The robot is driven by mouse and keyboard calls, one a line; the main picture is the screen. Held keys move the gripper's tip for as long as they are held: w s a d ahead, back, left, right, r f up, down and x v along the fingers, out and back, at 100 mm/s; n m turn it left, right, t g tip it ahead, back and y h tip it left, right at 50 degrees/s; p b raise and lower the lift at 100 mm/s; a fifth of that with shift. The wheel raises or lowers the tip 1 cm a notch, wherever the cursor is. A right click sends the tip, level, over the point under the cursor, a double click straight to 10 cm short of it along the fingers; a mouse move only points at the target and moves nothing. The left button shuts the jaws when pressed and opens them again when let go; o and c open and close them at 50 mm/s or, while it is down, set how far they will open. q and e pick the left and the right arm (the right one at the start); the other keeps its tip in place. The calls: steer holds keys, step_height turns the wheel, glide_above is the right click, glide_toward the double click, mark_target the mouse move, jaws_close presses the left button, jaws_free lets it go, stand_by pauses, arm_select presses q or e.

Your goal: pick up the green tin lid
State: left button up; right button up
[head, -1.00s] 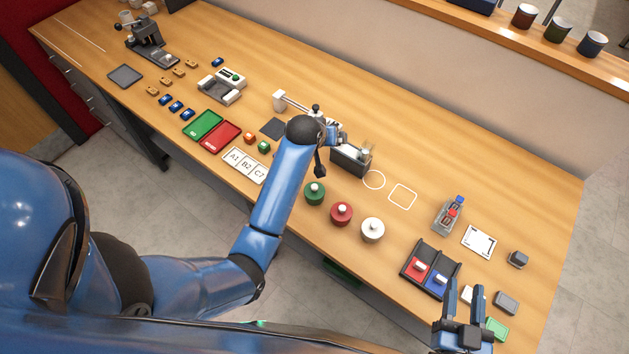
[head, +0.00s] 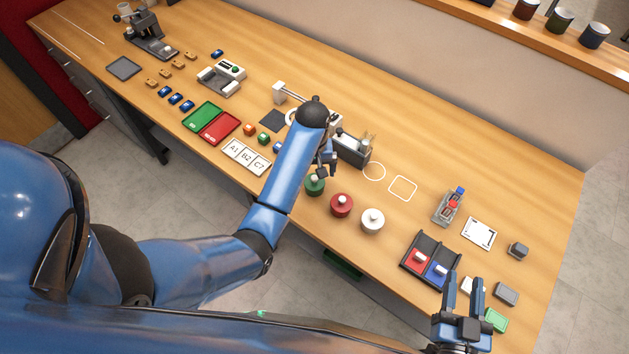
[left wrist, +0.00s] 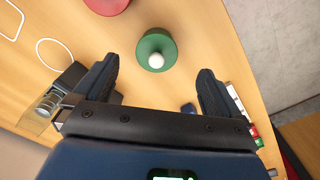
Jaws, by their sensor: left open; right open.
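The green tin lid (head: 315,184) is round with a pale knob, near the front edge of the wooden bench. My left gripper (head: 326,165) is open just above and behind it, and partly covers it in the head view. In the left wrist view the green tin lid (left wrist: 156,51) lies ahead of and between the two spread fingers (left wrist: 155,85), with nothing held. My right gripper (head: 463,295) is open and empty at the right front of the bench, beside a green block (head: 495,320).
A red tin (head: 341,206) and a white tin (head: 372,220) stand to the right of the green one. A dark box (head: 352,151) stands behind my left gripper. A black tray (head: 443,247) with red and blue pieces lies further right. White outlines mark clear bench between.

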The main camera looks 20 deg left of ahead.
mark_target(314, 177)
arm_select(q)
steer(key=shift+w+f+p, duration=0.1)
steer(key=shift+f+p, duration=0.2)
steer(key=shift+f, duration=0.3)
steer(key=shift+w+f+p, duration=0.15)
steer(key=shift+f+p, duration=0.15)
steer(key=shift+f, duration=0.8)
steer(key=shift+w+f+p, duration=0.15)
steer(key=shift+f+p, duration=0.1)
steer(key=shift+f, duration=0.85)
steer(key=c, duration=1.1)
steer(key=shift+r, duration=0.15)
